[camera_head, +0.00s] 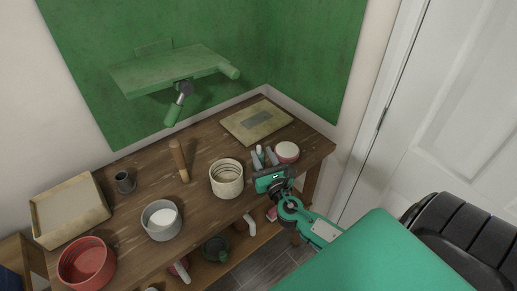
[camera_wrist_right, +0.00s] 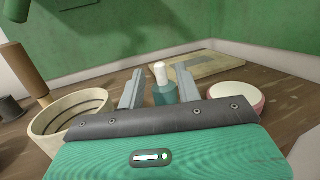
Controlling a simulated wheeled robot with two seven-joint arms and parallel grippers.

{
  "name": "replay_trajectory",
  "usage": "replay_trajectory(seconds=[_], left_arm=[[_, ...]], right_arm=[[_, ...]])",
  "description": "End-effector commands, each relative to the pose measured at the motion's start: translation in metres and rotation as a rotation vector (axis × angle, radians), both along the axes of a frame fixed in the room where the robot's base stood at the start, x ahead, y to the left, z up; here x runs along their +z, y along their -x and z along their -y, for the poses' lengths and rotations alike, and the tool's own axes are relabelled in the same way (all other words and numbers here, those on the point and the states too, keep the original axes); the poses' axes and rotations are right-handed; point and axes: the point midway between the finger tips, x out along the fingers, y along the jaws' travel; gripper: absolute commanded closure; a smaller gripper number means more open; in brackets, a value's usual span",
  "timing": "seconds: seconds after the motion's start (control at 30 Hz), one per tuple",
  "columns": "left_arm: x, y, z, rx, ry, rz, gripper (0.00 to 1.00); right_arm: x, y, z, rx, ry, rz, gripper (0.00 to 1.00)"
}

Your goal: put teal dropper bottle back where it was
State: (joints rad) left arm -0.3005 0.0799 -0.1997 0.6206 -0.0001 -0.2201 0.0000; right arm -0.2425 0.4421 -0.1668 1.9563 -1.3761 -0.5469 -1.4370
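The teal dropper bottle (camera_head: 260,151) has a white top and stands upright near the right end of the wooden table. In the right wrist view the bottle (camera_wrist_right: 164,92) shows between the two grey fingers of my right gripper (camera_wrist_right: 160,88). The fingers are apart, and a gap shows on the bottle's left side; contact on its right side is unclear. In the head view my right gripper (camera_head: 264,158) reaches in low over the table's front edge. The bottle's lower part is partly hidden by the gripper body. My left gripper is not in view.
A cream ribbed pot (camera_head: 227,180) stands left of my right gripper, and a pink-sided round pot with a white top (camera_head: 287,151) close on its right. A flat tan board (camera_head: 257,122) lies behind. The table middle has free room.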

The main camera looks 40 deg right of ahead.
Motion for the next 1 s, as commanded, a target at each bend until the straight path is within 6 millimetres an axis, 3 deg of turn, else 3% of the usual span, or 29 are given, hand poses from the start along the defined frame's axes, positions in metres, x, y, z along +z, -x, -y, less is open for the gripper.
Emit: replay_trajectory(seconds=[0.2, 0.4, 1.0], left_arm=[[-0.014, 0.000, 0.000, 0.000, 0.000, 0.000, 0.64], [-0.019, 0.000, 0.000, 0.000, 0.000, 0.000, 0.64], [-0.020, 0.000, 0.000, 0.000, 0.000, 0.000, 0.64]], right_arm=[[-0.008, 0.038, -0.009, 0.000, -0.001, -0.002, 0.65], [-0.009, 0.058, -0.014, 0.000, -0.001, -0.001, 0.65], [-0.009, 0.063, -0.016, 0.000, 0.000, 0.001, 0.65]])
